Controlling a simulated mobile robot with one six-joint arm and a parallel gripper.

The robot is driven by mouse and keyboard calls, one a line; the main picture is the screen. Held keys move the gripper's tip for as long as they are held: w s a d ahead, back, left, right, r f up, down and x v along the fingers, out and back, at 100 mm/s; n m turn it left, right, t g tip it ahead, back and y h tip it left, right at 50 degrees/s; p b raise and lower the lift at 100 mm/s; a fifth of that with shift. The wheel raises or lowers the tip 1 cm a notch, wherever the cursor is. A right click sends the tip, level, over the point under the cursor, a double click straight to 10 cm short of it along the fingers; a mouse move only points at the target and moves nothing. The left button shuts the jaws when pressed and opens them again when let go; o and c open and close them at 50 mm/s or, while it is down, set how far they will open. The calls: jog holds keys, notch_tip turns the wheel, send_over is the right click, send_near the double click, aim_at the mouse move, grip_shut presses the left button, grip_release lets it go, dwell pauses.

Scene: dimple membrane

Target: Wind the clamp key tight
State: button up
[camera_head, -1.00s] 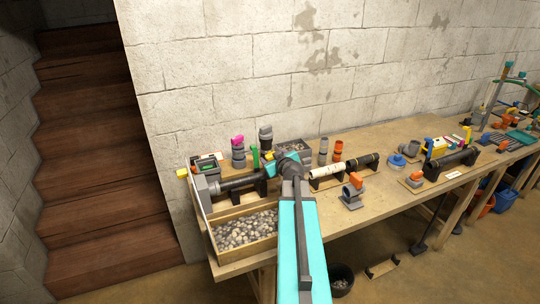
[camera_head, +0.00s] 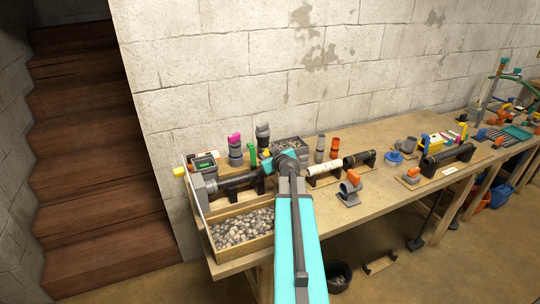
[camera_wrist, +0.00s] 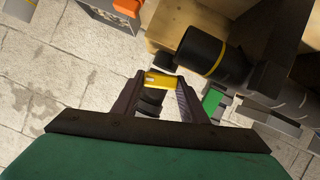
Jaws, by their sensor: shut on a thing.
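The yellow clamp key (camera_wrist: 160,80) lies crosswise between the fingertips of my gripper (camera_wrist: 160,86) in the wrist view, and the gripper is shut on it. A dark round part sits just below the key in that view. A black pipe (camera_wrist: 200,50) with a yellow ring lies close to the right of the fingers. In the head view my gripper (camera_head: 268,157) is at the right end of the black pipe (camera_head: 238,181) on the bench. My arm hides most of the clamp there, and how tight it is cannot be seen.
A tray of gravel (camera_head: 216,251) stands at the bench's front left. Upright pipe pieces (camera_head: 235,152) stand behind the pipe. A white pipe (camera_head: 324,170) on supports and a grey fitting with orange (camera_head: 350,188) lie to the right. The block wall (camera_head: 220,80) is behind.

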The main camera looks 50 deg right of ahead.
jog(key=shift+f+m+b, duration=0.2)
jog(key=shift+m+b, duration=0.2)
jog(key=shift+b, duration=0.65)
jog(key=m+y+b, duration=0.1)
jog(key=b, duration=0.2)
jog(key=shift+s+d+f, duration=0.1)
jog(key=shift+d, duration=0.05)
jog(key=m+t+y+b, duration=0.1)
jog(key=m+b, duration=0.1)
jog(key=b, duration=0.1)
jog(key=m+y+b, duration=0.2)
jog(key=b, duration=0.2)
jog(key=shift+s+d+t, duration=0.1)
jog(key=shift+d+t, duration=0.1)
jog(key=shift+t, duration=0.2)
jog(key=m+b, duration=0.1)
jog(key=b, duration=0.1)
jog(key=m+t+y+b, duration=0.1)
jog(key=m+b, duration=0.1)
jog(key=shift+d+f+m, duration=0.1)
jog(key=shift+f+m, duration=0.05)
jog(key=shift+m, duration=0.15)
jog(key=m+t+y+b, duration=0.1)
jog(key=m+t+b, duration=0.1)
jog(key=m, duration=0.1)
jog(key=shift+s+m+b, duration=0.1)
jog(key=shift+m+b, duration=0.2)
jog(key=o, duration=1)
jog(key=shift+o, duration=0.2)
jog(key=shift+s, duration=0.1)
